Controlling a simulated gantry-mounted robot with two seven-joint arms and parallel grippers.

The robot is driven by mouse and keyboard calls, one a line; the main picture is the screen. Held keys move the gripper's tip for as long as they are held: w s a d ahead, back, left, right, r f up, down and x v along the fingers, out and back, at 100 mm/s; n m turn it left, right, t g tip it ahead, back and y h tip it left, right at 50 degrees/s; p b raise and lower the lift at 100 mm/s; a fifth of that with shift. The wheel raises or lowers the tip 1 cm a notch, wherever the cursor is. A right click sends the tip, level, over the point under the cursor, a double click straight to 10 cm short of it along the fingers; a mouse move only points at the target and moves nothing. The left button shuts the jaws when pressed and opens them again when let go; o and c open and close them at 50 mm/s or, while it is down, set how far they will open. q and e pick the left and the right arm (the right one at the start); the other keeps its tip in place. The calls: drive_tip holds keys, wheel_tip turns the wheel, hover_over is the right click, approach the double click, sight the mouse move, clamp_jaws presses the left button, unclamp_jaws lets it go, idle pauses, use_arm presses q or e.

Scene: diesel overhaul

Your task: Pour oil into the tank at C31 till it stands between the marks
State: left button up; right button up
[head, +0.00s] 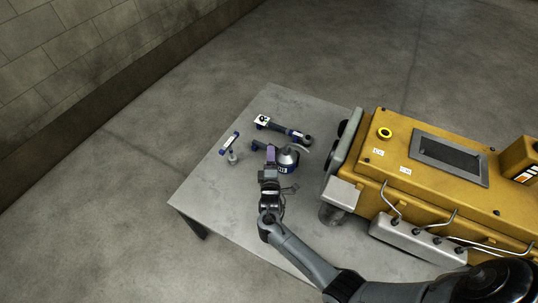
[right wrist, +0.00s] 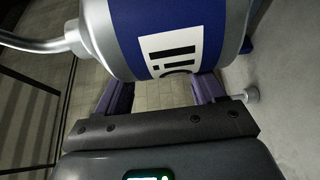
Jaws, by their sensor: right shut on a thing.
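The oil can (head: 287,159), silver and blue with a thin spout, is at the table's middle, left of the yellow engine. My right gripper (head: 271,154) is shut on it. In the right wrist view the oil can (right wrist: 168,38) fills the top, its "oil" label facing the camera and its spout leaving to the left. I cannot tell whether it touches the table. The engine (head: 400,150) has a yellow-ringed round fitting (head: 384,133) and small white labels (head: 377,153) too small to read. I cannot tell which part is the C31 tank. My left gripper is out of view.
A blue and dark tool (head: 284,128) lies behind the can on the grey table (head: 205,190). A smaller blue-and-white item (head: 230,142) lies to its left. A small metal piece (head: 232,158) stands near it. The table's front left is clear. Metal pipes (head: 440,225) run along the engine's near side.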

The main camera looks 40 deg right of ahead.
use_arm(q)
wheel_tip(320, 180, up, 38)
drive_tip(key=p, duration=3.6)
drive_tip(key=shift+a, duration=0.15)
use_arm(e)
wheel_tip(320, 180, up, 42)
drive_tip(key=shift+d, duration=0.35)
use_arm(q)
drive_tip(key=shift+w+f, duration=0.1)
use_arm(e)
drive_tip(key=shift+f, duration=0.1)
